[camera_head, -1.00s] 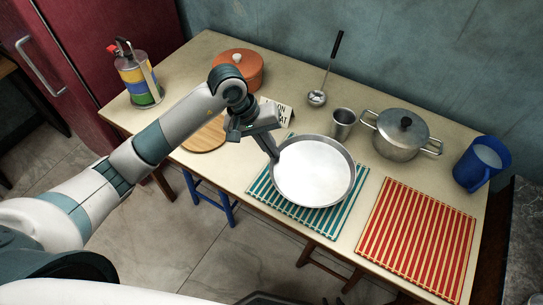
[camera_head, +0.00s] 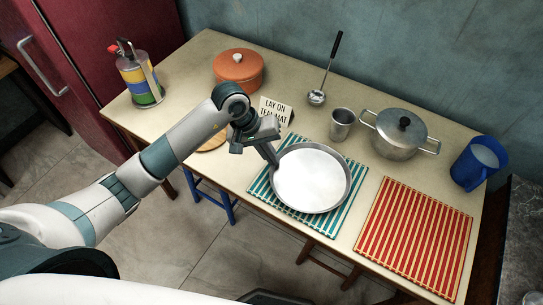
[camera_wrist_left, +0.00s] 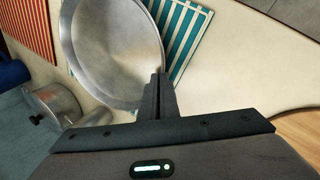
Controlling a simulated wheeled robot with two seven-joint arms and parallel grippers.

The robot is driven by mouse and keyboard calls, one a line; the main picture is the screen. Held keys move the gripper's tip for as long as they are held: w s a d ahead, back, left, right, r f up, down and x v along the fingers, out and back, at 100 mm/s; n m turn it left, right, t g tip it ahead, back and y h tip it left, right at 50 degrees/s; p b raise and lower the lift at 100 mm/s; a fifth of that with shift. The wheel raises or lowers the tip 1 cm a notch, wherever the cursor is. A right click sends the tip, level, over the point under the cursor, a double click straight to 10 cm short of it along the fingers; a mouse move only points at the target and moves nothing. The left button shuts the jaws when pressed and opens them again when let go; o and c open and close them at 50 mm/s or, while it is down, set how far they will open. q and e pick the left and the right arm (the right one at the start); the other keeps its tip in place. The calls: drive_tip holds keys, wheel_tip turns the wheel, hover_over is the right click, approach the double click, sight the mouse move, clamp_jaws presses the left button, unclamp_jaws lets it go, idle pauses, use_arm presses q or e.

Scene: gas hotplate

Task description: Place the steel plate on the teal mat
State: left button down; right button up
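The steel plate (camera_head: 312,178), round and shiny with a raised rim, is over the teal-striped mat (camera_head: 335,222), covering most of its middle. Mat edges show around it. Whether its underside touches the mat cannot be told. My left gripper (camera_head: 273,158) is at the plate's left rim. In the left wrist view its fingers (camera_wrist_left: 160,95) are close together at the rim of the plate (camera_wrist_left: 112,50), shut on it. The mat (camera_wrist_left: 188,38) shows beside the plate there. My right gripper is not in view.
A red-striped mat (camera_head: 415,238) lies to the right. A steel cup (camera_head: 342,124), a lidded pot (camera_head: 400,136) and a blue jug (camera_head: 478,163) stand behind. A sign (camera_head: 274,112), an orange pot (camera_head: 238,70) and a wooden board (camera_head: 212,140) are on the left.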

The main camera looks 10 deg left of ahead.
use_arm(q)
drive_tip(key=c, duration=2.5)
unclamp_jaws()
drive_tip(key=o, duration=0.5)
drive_tip(key=shift+c, duration=0.2)
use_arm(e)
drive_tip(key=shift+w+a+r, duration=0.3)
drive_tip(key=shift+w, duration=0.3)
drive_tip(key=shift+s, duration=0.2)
